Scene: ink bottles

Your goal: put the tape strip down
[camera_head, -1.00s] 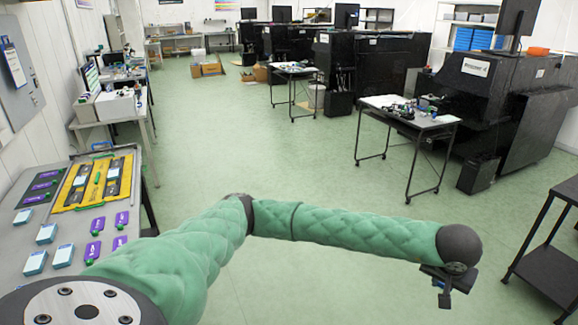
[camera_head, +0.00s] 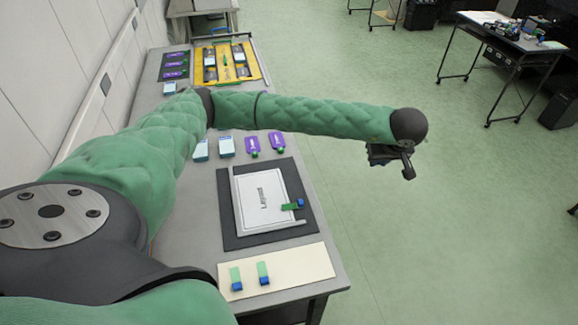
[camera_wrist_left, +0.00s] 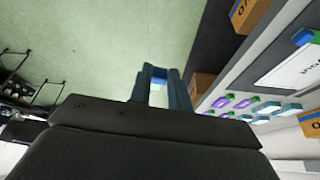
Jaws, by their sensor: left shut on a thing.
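My left gripper (camera_head: 406,172) is over the floor, to the right of the table and apart from it. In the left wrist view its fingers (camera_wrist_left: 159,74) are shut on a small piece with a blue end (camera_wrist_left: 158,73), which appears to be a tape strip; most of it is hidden. Two green strips with blue ends, a left one (camera_head: 236,279) and a right one (camera_head: 263,273), lie on a cream mat (camera_head: 310,264). Another such strip (camera_head: 291,206) lies across the right edge of a white panel (camera_head: 252,190) on a dark mat (camera_head: 229,238). My right gripper is out of view.
The grey table (camera_head: 323,240) runs along the left wall. Purple pieces (camera_head: 277,142) and pale blue boxes (camera_head: 226,147) stand behind the dark mat. A yellow tray (camera_head: 258,70) lies farther back.

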